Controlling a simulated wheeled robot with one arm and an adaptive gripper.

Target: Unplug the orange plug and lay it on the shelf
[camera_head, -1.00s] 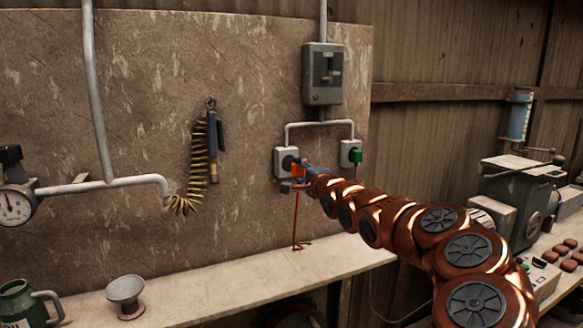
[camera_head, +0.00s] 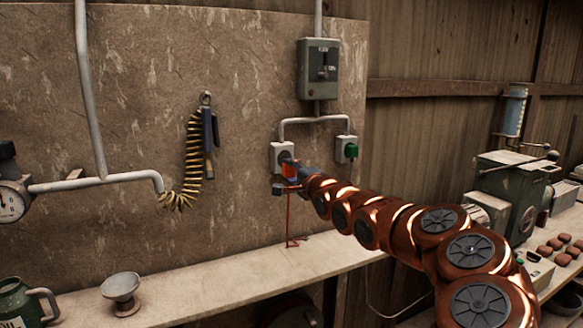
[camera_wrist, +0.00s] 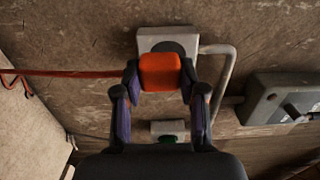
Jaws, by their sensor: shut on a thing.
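The orange plug (camera_wrist: 160,72) sits between the two fingers of my gripper (camera_wrist: 160,88) in the wrist view, and the fingers are shut on it. The plug is right in front of the white wall socket (camera_wrist: 150,35), with the dark round socket face partly showing behind it. I cannot tell whether its pins are still in the socket. In the head view the plug (camera_head: 289,173) is mostly hidden by my gripper (camera_head: 283,183), at the left socket (camera_head: 278,150). Its red cord (camera_head: 289,215) hangs down to the pale shelf (camera_head: 230,285) below.
A second socket with a green plug (camera_head: 351,150) is just to the right. A grey switch box (camera_head: 318,70) and conduit are above. A funnel (camera_head: 121,290) and a green oil jug (camera_head: 22,302) stand on the shelf's left; its middle is mostly bare.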

